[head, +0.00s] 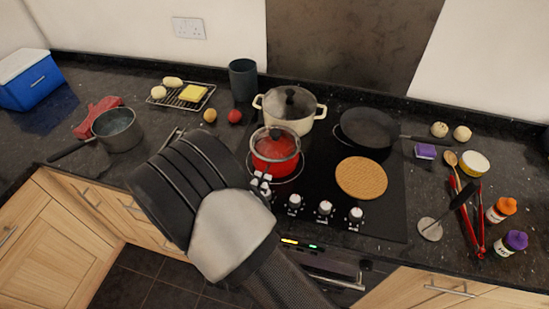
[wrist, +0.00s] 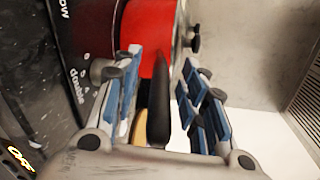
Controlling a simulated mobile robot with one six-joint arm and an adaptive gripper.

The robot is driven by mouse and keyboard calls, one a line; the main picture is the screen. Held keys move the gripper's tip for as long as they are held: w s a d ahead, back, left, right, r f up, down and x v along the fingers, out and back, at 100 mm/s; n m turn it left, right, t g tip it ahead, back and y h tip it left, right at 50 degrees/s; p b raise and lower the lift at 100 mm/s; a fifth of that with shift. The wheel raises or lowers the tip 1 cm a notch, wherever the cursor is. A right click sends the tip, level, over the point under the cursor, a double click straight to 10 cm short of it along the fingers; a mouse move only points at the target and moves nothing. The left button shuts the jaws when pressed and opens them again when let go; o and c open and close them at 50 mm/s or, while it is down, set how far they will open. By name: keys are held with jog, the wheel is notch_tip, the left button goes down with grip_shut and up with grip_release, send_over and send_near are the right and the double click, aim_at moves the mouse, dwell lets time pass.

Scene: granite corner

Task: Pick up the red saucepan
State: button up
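The red saucepan (head: 274,155) stands on the left front part of the hob with a glass lid on top. My gripper (head: 261,185) is at its front side in the head view, where my arm hides the handle. In the wrist view the red side of the pan (wrist: 148,38) is just beyond the fingers. Its black handle (wrist: 158,112) runs between the two open finger pads of my gripper (wrist: 164,62), with a visible gap on both sides. I cannot tell whether anything touches.
A cream pot (head: 290,110) stands close behind the saucepan. A black frying pan (head: 369,128) and a woven mat (head: 361,178) are to its right. Hob knobs (head: 325,209) line the front. A grey saucepan (head: 117,129) is at the left.

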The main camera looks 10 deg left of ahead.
jog(key=shift+c, duration=0.4)
grip_shut()
dwell(0.8)
jog(key=shift+w+a+r, duration=0.1)
jog(key=shift+w+r, duration=0.05)
jog(key=shift+r, duration=0.1)
